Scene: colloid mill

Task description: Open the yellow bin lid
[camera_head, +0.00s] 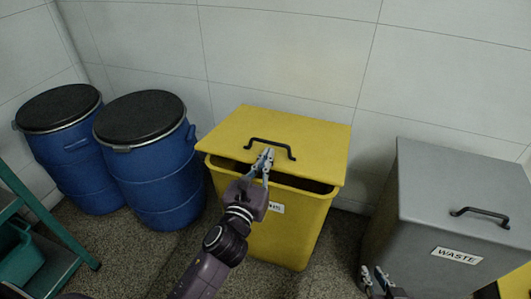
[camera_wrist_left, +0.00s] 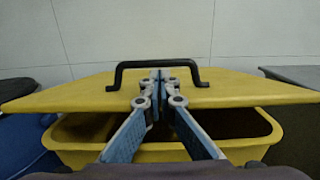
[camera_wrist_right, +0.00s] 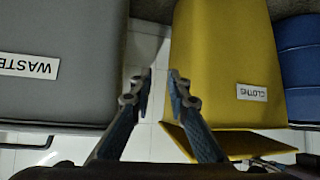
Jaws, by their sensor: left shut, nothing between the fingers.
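The yellow bin (camera_head: 290,232) stands against the wall in the head view, with a label on its front. Its yellow lid (camera_head: 317,148) is tilted up at the front, and a dark gap shows between lid and rim. The black handle (camera_head: 282,146) sits on the lid. My left gripper (camera_head: 265,158) is shut and empty at the handle's middle. In the left wrist view its fingertips (camera_wrist_left: 161,80) are just below the bar of the handle (camera_wrist_left: 132,64); I cannot tell whether they touch it. My right gripper (camera_head: 374,272) is open and empty, low by the grey bin's left front.
A grey bin (camera_head: 412,255) labelled WASTE, with a black handle, stands to the right. Two blue drums (camera_head: 160,185) with black lids stand to the left. A green frame (camera_head: 55,250) is at the lower left. Speckled floor shows between the bins.

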